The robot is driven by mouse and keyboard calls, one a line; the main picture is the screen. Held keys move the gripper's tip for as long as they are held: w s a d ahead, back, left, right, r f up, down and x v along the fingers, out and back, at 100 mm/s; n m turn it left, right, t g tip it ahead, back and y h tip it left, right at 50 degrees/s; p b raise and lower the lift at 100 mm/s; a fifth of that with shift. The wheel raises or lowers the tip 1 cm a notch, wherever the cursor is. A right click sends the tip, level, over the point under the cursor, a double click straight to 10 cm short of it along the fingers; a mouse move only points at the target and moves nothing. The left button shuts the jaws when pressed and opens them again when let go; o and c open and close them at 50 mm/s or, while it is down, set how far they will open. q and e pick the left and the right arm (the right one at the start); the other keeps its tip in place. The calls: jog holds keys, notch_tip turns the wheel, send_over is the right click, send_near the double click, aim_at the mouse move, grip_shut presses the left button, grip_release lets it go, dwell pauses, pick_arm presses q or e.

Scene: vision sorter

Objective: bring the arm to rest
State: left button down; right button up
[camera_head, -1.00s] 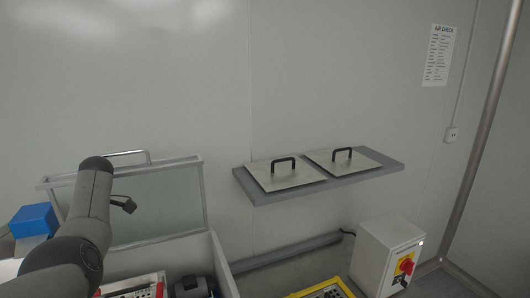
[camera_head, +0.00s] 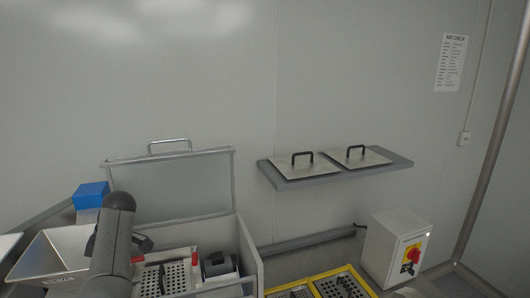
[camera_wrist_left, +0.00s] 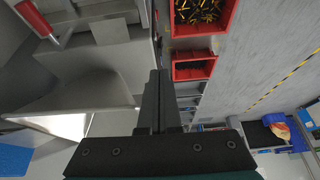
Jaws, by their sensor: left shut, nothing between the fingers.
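My left gripper (camera_wrist_left: 158,75) shows in the left wrist view with its two dark fingers together and nothing between them. It hangs over open space beside a grey bench surface and above the floor. In the head view a dark link of my left arm (camera_head: 114,235) rises at the lower left, in front of the box with the raised lid. The gripper itself cannot be made out in the head view. My right gripper is in neither view.
A raised glass lid (camera_head: 175,185) stands behind a perforated tray (camera_head: 178,280) and a metal hopper (camera_head: 50,258). A wall shelf (camera_head: 300,183) holds two handled plates. A control box (camera_head: 385,245) stands right. Red bins (camera_wrist_left: 195,66) show in the wrist view.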

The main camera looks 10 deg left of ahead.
pick_arm(q)
jog(key=s+d+f+m+t, duration=0.4)
jog(key=s+d+f+m, duration=0.55)
jog(key=d+m, duration=0.4)
jog(key=s+d+r+m+t+h, duration=0.2)
jog(key=s+d+m+h, duration=0.3)
jog(key=s+d+m, duration=1)
notch_tip(320, 180, down, 31)
jog(key=d+n+g+b, duration=0.2)
jog(key=n+b, duration=0.1)
jog(key=b, duration=0.6)
jog(key=s+a+f+b, duration=0.1)
jog(key=s+f+b, duration=0.3)
jog(key=s+f, duration=0.4)
jog(key=s+a+f+b, duration=0.1)
jog(key=s+f+b, duration=0.3)
jog(key=f, duration=0.9)
jog(key=s, duration=0.3)
jog(key=shift+s+a+f+g+y, duration=0.3)
jog(key=shift+s+a+g, duration=0.1)
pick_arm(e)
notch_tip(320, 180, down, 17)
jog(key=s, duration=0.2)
